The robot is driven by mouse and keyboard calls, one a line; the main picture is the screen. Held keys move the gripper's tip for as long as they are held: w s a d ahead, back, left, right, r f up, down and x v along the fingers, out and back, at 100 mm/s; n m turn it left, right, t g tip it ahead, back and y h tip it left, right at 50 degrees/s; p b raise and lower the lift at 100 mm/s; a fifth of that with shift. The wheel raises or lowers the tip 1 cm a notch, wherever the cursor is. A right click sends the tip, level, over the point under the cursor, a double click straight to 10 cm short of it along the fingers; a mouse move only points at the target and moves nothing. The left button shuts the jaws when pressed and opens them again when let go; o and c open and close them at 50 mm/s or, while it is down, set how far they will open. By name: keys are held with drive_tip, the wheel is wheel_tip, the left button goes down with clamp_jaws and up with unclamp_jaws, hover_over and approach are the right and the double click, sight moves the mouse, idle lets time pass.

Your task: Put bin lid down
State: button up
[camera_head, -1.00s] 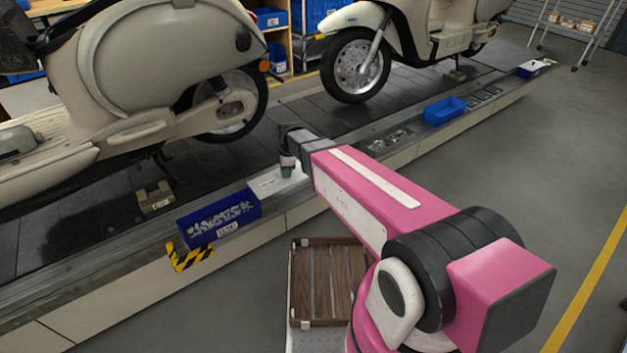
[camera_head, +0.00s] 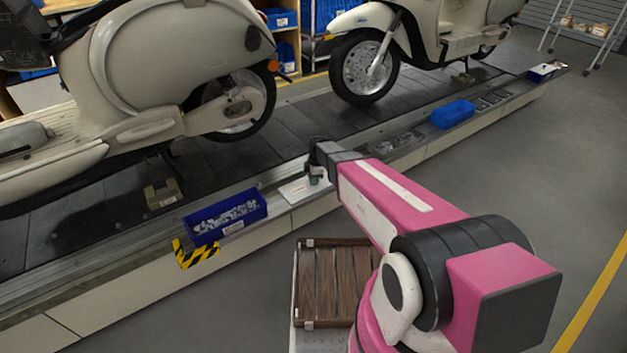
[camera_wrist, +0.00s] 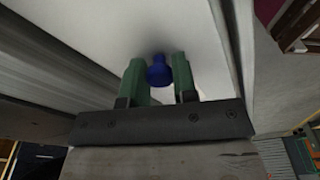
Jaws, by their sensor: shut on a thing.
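The bin lid (camera_head: 298,191) is a flat white plate with a blue knob (camera_wrist: 159,72) on top. In the head view it is level at the conveyor's side ledge, just right of the blue bin (camera_head: 232,227), which is uncovered and holds pale parts. My gripper (camera_head: 316,179) is above the lid, pointing down. In the wrist view my gripper's green fingers (camera_wrist: 160,78) are shut on the knob, one on each side. The white plate spreads out beyond them. I cannot tell whether the lid touches the ledge or hangs just above it.
Cream scooters (camera_head: 150,85) stand on the slat conveyor behind. Yellow-black tape (camera_head: 196,254) marks the front edge. A brown slatted wooden surface (camera_head: 335,285) lies below.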

drive_tip(key=shift+f, duration=0.25)
drive_tip(key=shift+f, duration=0.15)
drive_tip(key=o, duration=0.9)
drive_tip(key=shift+o, duration=0.2)
wheel_tip(320, 180, up, 12)
drive_tip(key=d, duration=0.1)
drive_tip(key=s+d+r+m, duration=0.2)
drive_tip(key=s+d+m, duration=0.7)
drive_tip(key=m, duration=0.1)
drive_tip(key=s+d+r+m+h, duration=0.1)
drive_tip(key=s+d+r+m, duration=0.1)
drive_tip(key=s+d+m, duration=0.7)
drive_tip(key=shift+s+r+m, duration=0.3)
drive_tip(key=shift+r+m, duration=0.05)
drive_tip(key=shift+m, duration=0.25)
